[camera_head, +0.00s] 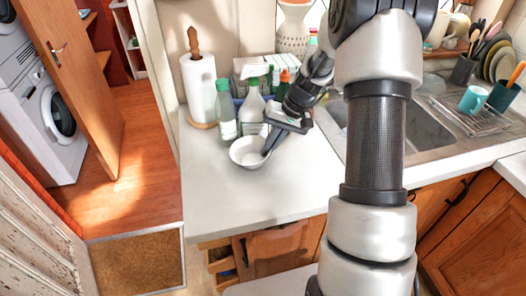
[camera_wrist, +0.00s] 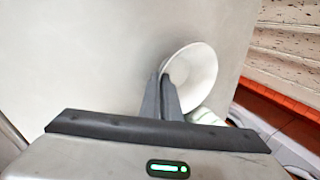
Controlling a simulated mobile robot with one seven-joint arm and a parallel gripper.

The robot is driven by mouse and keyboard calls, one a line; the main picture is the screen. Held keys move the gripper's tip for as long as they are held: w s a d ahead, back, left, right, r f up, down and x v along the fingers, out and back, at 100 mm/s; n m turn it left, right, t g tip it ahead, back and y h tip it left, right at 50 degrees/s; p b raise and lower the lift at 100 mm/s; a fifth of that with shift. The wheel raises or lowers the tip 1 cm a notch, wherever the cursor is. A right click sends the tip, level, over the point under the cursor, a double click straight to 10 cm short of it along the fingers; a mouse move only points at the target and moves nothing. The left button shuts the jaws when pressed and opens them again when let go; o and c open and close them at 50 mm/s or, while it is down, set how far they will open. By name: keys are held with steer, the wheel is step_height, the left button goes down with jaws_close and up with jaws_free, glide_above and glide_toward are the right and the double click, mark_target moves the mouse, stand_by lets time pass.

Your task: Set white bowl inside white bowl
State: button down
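One white bowl (camera_head: 246,153) is upright at the counter's front left part, in front of the bottles. My gripper (camera_head: 267,151) reaches down from the right to the bowl's right rim. In the wrist view the bowl (camera_wrist: 195,78) shows just beyond the fingertips. There my gripper (camera_wrist: 163,78) has its two fingers close together, with the bowl's near rim between the tips. I cannot tell whether the bowl rests on the counter or is slightly above it. A second white bowl does not show as a separate thing in either view.
Green-capped bottles (camera_head: 225,112) stand close behind the bowl. A paper towel roll (camera_head: 199,88) stands at back left. The sink (camera_head: 425,125) and a dish rack (camera_head: 470,112) are to the right. The counter (camera_head: 225,195) is bare in front of the bowl.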

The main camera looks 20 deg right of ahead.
steer(key=r, duration=0.3)
steer(key=r+p, duration=0.1)
steer(key=r, duration=0.2)
steer(key=s+r, duration=0.1)
steer(key=r, duration=0.1)
steer(key=shift+a+r+p, duration=0.25)
steer(key=shift+r+p, duration=0.05)
steer(key=shift+r, duration=0.1)
steer(key=s+a+f+n+g+p, duration=0.1)
steer(key=s+a+f+n+p, duration=0.15)
steer(key=s+a+p, duration=0.35)
steer(key=shift+m+t, duration=0.3)
steer(key=shift+m, duration=0.25)
steer(key=w+d+b, duration=0.1)
steer(key=d+b, duration=0.1)
steer(key=b, duration=0.1)
steer(key=w+d+b, duration=0.1)
steer(key=d+b, duration=0.1)
steer(key=shift+w, duration=0.35)
steer(key=shift+m, duration=0.7)
steer(key=w, duration=0.1)
steer(key=w+d+r+b, duration=0.2)
steer(key=w, duration=0.1)
steer(key=shift+w+d+r, duration=0.1)
steer(key=shift+d+r, duration=0.25)
steer(key=shift+r, duration=0.15)
step_height(320, 180, down, 10)
steer(key=shift+r+b, duration=0.15)
steer(key=shift+b, duration=0.15)
